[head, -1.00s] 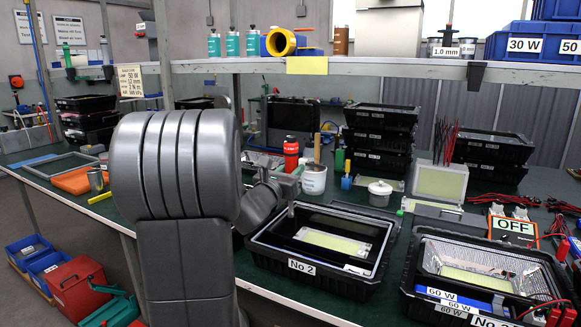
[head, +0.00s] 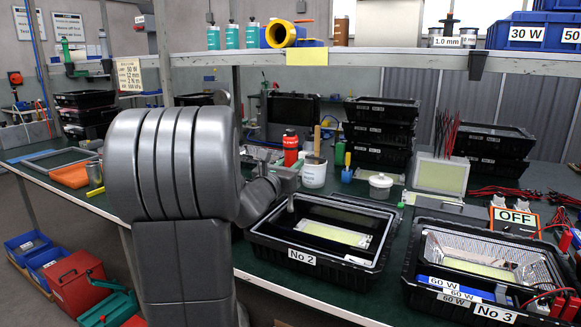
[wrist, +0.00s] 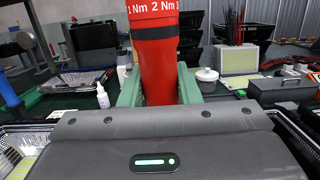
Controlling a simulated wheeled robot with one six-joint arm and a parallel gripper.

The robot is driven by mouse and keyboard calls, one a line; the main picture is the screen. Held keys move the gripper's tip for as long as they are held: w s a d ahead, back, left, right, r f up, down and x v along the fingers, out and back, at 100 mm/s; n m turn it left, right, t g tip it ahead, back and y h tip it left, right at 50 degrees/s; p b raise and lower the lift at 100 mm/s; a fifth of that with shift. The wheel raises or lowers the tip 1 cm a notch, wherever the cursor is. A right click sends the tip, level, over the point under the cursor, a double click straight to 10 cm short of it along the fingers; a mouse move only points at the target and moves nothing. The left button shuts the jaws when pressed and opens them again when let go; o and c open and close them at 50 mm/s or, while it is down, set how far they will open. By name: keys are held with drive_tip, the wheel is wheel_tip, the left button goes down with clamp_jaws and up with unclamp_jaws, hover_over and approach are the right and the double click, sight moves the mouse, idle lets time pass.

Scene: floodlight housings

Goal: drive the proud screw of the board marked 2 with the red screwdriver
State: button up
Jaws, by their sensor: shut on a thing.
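The red screwdriver (wrist: 155,50) stands upright in the wrist view, with torque marks on its handle. My gripper (wrist: 159,88) is shut on it, with a green finger on each side. In the head view the red handle (head: 290,148) shows above my gripper (head: 288,176). The shaft reaches down near the back left of the black housing marked No 2 (head: 302,257); I cannot tell whether its tip touches anything. A pale yellow board (head: 335,234) lies inside this housing. The proud screw is too small to make out, and the screwdriver tip is hidden in the wrist view.
The open housing marked No 3 (head: 493,313) stands to the right, with red leads. An orange box marked OFF (head: 515,218) is behind it. A white mug (head: 314,173) and stacked black housings (head: 380,135) stand behind. A shelf (head: 400,60) crosses above the bench.

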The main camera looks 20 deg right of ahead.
drive_tip(key=shift+f+b, duration=3.25)
drive_tip(key=shift+b, duration=0.85)
drive_tip(key=shift+f+b, duration=1.1)
drive_tip(key=shift+b, duration=0.25)
idle(0.8)
drive_tip(key=shift+r, duration=0.15)
